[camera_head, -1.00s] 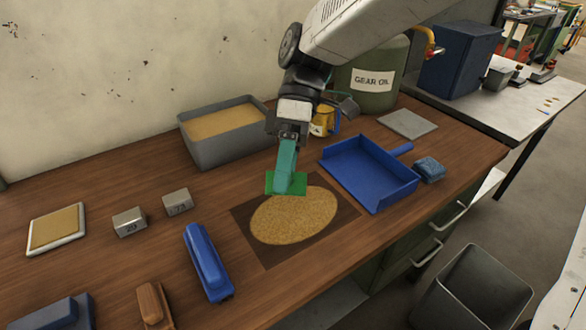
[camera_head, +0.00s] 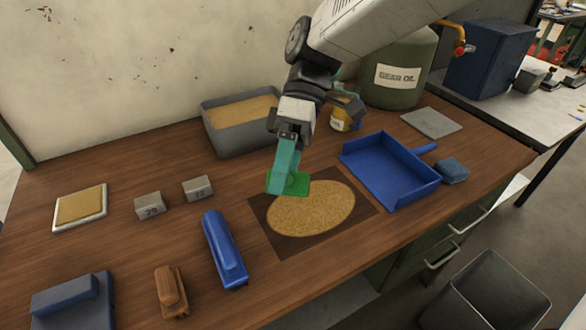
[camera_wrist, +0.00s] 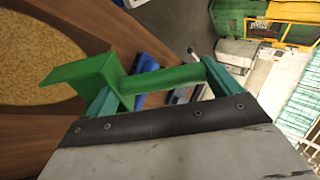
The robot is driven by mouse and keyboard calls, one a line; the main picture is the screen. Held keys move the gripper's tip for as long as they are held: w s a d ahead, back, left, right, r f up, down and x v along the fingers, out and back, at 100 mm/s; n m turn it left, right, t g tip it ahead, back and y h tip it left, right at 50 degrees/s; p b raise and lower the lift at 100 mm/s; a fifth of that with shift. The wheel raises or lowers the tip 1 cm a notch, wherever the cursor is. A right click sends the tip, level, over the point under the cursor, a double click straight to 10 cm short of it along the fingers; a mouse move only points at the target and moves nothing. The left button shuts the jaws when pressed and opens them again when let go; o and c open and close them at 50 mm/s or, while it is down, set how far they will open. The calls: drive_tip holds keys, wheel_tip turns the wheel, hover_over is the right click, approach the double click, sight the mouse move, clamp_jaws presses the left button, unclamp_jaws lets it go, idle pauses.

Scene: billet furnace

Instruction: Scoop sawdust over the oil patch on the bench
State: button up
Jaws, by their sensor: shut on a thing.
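My gripper (camera_head: 287,165) is shut on a green scoop (camera_head: 293,185), held just above the far left edge of the sawdust. The scoop also shows between my fingers in the wrist view (camera_wrist: 160,82). A tan oval layer of sawdust (camera_head: 312,208) lies on a dark square patch (camera_head: 271,238) of the bench; no bare oil shows through it. The sawdust fills the left of the wrist view (camera_wrist: 45,60). A grey bin (camera_head: 236,144) of sawdust stands behind my gripper, near the wall. Whether the scoop holds any sawdust cannot be told.
A blue dustpan (camera_head: 385,185) and blue sponge (camera_head: 453,170) lie right of the patch. A blue-handled brush (camera_head: 224,250), wooden brush (camera_head: 171,292) and small grey blocks (camera_head: 150,205) lie left. A gear oil drum (camera_head: 398,75) stands behind. A grey waste bin (camera_head: 490,297) is below the bench edge.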

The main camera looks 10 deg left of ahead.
drive_tip(key=shift+s, duration=0.15)
idle(0.4)
drive_tip(key=shift+s+f+t, duration=0.7)
drive_tip(key=shift+s+t, duration=0.15)
drive_tip(key=shift+t, duration=0.15)
drive_tip(key=shift+s+a+f+t, duration=0.1)
drive_tip(key=shift+s+f+t, duration=0.35)
drive_tip(key=shift+s+t, duration=0.45)
drive_tip(key=shift+s+f+t, duration=0.45)
drive_tip(key=shift+t, duration=0.7)
drive_tip(key=shift+s+a+f+t, duration=0.1)
drive_tip(key=shift+s+f+t, duration=0.35)
drive_tip(key=shift+s+t, duration=0.45)
drive_tip(key=shift+w, duration=0.2)
